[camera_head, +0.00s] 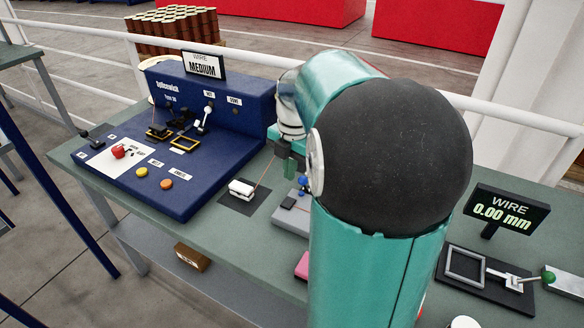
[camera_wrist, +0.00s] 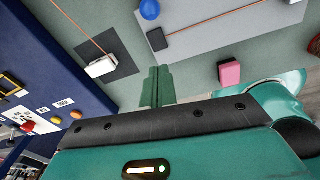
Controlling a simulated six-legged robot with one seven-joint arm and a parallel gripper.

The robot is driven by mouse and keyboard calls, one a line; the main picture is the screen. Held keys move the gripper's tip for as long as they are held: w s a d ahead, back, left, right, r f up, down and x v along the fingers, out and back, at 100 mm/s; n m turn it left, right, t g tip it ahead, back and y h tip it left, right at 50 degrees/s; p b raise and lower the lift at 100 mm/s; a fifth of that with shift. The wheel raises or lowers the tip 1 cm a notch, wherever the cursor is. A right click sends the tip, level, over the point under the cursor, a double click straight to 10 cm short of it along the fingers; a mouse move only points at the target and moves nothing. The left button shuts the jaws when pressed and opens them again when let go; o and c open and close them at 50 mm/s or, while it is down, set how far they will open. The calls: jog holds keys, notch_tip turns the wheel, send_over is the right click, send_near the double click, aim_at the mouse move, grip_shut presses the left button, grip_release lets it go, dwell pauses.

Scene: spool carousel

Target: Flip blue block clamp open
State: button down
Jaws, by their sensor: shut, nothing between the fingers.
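A light grey block (camera_head: 290,217) on the bench carries a blue ball knob (camera_head: 303,181) and a small black piece (camera_head: 288,202). My arm partly hides it in the head view. In the wrist view the blue knob (camera_wrist: 149,9) is at the top edge, beside the black piece (camera_wrist: 157,40) on the grey block (camera_wrist: 205,28). An orange wire (camera_wrist: 215,17) crosses the block. My gripper (camera_head: 287,160) is shut and empty above the bench, near the block. Its green fingers (camera_wrist: 157,85) are together, apart from the knob. Whether the clamp is closed is unclear.
A white block (camera_head: 242,189) with a wire sits on a dark mat to the left. A blue machine (camera_head: 190,160) with levers and buttons stands beyond it. A pink block (camera_wrist: 229,73) lies nearby. A wire display (camera_head: 507,211) and a black fixture (camera_head: 490,278) are at right.

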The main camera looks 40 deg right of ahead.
jog(key=f, duration=0.7)
jog(key=shift+w+a, duration=0.1)
jog(key=shift+a, duration=0.15)
jog(key=d, duration=0.3)
jog(key=shift+w, duration=0.3)
jog(key=shift+d+r, duration=0.2)
jog(key=shift+d, duration=0.2)
